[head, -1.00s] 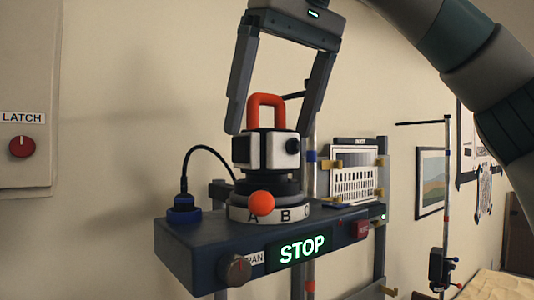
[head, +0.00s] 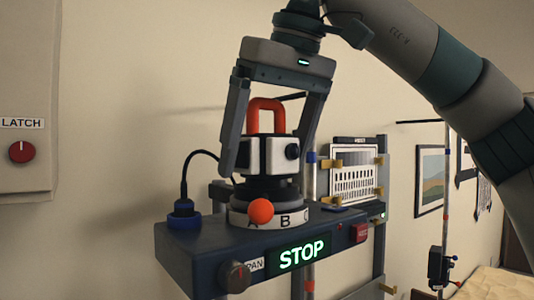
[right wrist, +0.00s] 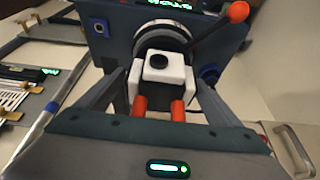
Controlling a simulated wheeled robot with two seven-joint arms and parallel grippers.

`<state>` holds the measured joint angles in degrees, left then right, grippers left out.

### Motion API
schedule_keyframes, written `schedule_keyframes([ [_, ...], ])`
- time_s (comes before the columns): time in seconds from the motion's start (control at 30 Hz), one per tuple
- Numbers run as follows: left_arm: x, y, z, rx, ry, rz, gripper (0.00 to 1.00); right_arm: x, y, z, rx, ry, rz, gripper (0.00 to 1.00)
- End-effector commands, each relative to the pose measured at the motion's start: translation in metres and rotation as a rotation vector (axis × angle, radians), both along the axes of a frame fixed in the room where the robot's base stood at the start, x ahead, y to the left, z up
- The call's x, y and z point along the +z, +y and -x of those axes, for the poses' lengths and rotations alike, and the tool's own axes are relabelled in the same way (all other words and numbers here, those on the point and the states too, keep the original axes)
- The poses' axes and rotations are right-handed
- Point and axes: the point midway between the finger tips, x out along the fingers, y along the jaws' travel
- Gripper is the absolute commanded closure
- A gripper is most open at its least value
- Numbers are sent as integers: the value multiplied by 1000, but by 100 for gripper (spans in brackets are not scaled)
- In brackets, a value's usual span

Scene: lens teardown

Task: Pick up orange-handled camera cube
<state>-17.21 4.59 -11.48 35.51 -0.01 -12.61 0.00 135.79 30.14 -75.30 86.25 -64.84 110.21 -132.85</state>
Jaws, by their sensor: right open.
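The camera cube (head: 262,154) is white and black with an upright orange handle (head: 266,108). It sits on a dark round mount above a white ring (head: 292,217) lettered A, B and C, on the dark blue box (head: 205,245). My right gripper (head: 266,172) is open and points down, with one finger on each side of the cube. In the right wrist view the cube (right wrist: 166,68) and handle (right wrist: 140,108) lie between the two fingers. I cannot tell whether the fingers touch it. My left gripper is not in view.
An orange ball knob (head: 261,211) stands in front of the ring. A black cable runs to a blue connector (head: 183,212) on the left. The box has a lit STOP sign (head: 302,251). A rack with a slotted white panel (head: 353,177) stands to the right.

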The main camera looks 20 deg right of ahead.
Motion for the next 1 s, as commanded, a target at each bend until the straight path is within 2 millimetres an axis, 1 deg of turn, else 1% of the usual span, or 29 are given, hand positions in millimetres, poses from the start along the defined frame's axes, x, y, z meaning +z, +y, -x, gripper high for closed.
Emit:
schedule_keyframes([
  [0.3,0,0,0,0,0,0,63,0,0,0,1,0,0,12],
  [0.33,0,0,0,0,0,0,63,0,0,0,1,0,0,17],
  [0.37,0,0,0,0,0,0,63,0,0,0,1,0,0,24],
  [0.4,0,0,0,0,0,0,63,0,0,0,1,0,0,34],
  [0.47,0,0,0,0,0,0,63,0,0,0,1,0,0,48],
  [0.5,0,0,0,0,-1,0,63,0,0,0,1,0,0,58],
  [0.57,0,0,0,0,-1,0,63,0,0,0,1,0,0,72],
  [0.6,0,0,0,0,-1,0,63,1,0,0,0,-2,-2,75],
  [1.0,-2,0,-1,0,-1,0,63,5,1,0,1,-3,-2,75],
])
